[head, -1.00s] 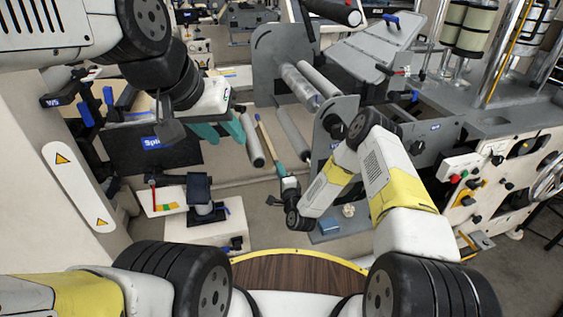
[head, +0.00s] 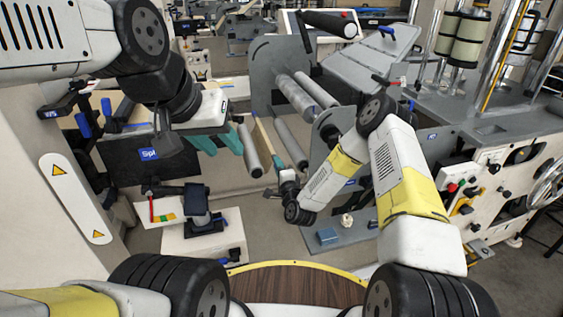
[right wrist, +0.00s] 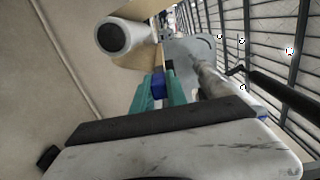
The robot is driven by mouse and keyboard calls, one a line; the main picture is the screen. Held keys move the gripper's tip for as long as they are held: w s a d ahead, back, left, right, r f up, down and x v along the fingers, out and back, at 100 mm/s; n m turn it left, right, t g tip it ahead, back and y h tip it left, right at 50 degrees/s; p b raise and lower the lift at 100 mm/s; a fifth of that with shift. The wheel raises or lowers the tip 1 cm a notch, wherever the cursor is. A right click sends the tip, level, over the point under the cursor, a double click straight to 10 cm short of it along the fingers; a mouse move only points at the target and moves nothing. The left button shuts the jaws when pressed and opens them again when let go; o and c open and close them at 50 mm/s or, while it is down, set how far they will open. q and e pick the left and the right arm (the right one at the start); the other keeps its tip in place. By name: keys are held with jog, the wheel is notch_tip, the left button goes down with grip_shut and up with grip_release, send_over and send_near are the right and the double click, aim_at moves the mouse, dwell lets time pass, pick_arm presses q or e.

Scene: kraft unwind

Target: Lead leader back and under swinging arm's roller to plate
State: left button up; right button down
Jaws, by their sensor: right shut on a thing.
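The kraft leader shows as a narrow tan strip seen nearly edge-on (head: 262,140), between two grey rollers. My right gripper (head: 281,178) is at its lower end; the fingertips are hard to make out in the head view. In the right wrist view, its teal fingers (right wrist: 158,92) are shut on a blue piece (right wrist: 158,82) at the end of the tan strip. My left gripper (head: 217,143) has its teal fingers apart and empty, left of a grey roller (head: 250,150). A sloped grey plate (head: 363,60) lies at the back. I cannot tell which roller is the swinging arm's.
Grey side plates (head: 277,70) carry more rollers (head: 298,98). A white box (head: 205,240) with a black device stands on the floor at front left. A control panel with buttons (head: 460,183) is at right.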

notch_tip(320, 180, up, 30)
jog(key=shift+r, duration=0.25)
dwell(1.4)
jog(key=shift+r, duration=0.1)
jog(key=r, duration=0.2)
jog(key=d+r, duration=0.1)
jog(key=r, duration=0.1)
jog(key=shift+w+r, duration=0.2)
jog(key=shift+r, duration=0.2)
jog(key=shift+d, duration=0.1)
jog(key=w+d, duration=0.4)
jog(key=d, duration=0.8)
jog(key=w+d, duration=0.4)
jog(key=d, duration=0.8)
jog(key=shift+w, duration=0.4)
jog(key=shift+d+f, duration=0.15)
